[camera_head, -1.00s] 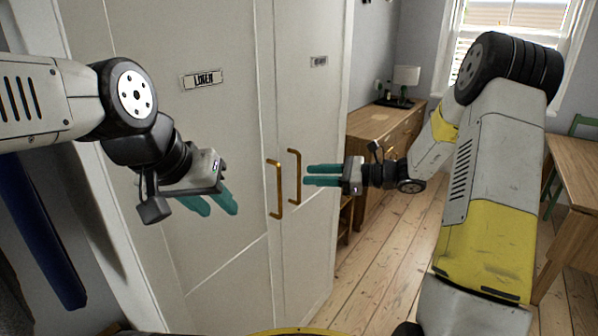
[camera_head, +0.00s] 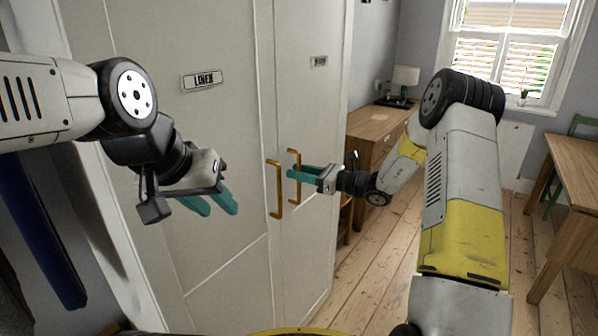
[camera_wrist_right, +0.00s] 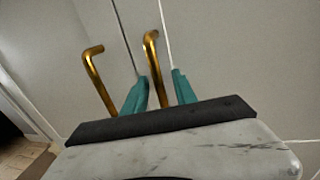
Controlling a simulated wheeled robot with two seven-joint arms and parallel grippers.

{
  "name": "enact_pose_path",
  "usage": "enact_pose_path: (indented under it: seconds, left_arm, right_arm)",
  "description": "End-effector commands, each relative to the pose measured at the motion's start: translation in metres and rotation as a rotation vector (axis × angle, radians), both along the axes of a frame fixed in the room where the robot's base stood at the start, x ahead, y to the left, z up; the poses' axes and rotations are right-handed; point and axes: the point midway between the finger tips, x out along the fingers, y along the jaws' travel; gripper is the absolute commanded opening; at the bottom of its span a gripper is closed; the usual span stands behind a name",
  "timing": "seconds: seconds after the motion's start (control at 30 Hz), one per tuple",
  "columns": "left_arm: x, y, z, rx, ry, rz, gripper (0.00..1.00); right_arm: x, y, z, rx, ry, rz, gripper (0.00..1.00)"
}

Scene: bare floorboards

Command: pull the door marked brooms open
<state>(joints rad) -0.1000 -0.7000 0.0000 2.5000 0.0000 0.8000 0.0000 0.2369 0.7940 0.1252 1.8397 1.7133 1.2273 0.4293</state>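Two tall off-white doors stand side by side. The left door (camera_head: 215,140) has a plate reading LINEN (camera_head: 201,80). The right door (camera_head: 318,130) has a plate (camera_head: 319,61) too small to read. My right gripper (camera_head: 289,172) is open at the right door's brass handle (camera_head: 294,195). In the right wrist view this handle (camera_wrist_right: 152,60) runs down between the open fingers (camera_wrist_right: 158,82); I cannot tell if they touch it. The left door's handle (camera_head: 276,195) stands beside it, also in that view (camera_wrist_right: 95,75). My left gripper (camera_head: 222,206) is open and empty before the left door. Both doors look shut.
A wooden desk (camera_head: 372,125) with a white lamp (camera_head: 405,76) stands beyond the right door. A wooden table (camera_head: 575,165) and a green chair (camera_head: 582,125) are at the right. Bare floorboards (camera_head: 385,250) lie free between.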

Motion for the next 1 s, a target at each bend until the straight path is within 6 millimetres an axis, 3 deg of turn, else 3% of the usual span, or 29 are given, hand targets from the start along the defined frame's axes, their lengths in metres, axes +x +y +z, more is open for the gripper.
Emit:
enact_pose_path:
  seconds: [0.17,0.33,1.0]
  left_arm:
    - [0.0000,0.0000,0.0000,0.000,0.000,0.000,0.36]
    - [0.0000,0.0000,0.0000,0.000,0.000,0.000,0.36]
    - [0.0000,0.0000,0.0000,0.000,0.000,0.000,0.36]
  right_arm:
    - [0.0000,-0.0001,0.0000,0.000,0.000,0.000,0.32]
    - [-0.0001,-0.0003,0.0000,0.000,0.000,0.000,0.00]
    - [-0.0001,-0.0006,0.0000,0.000,-0.001,0.000,0.00]
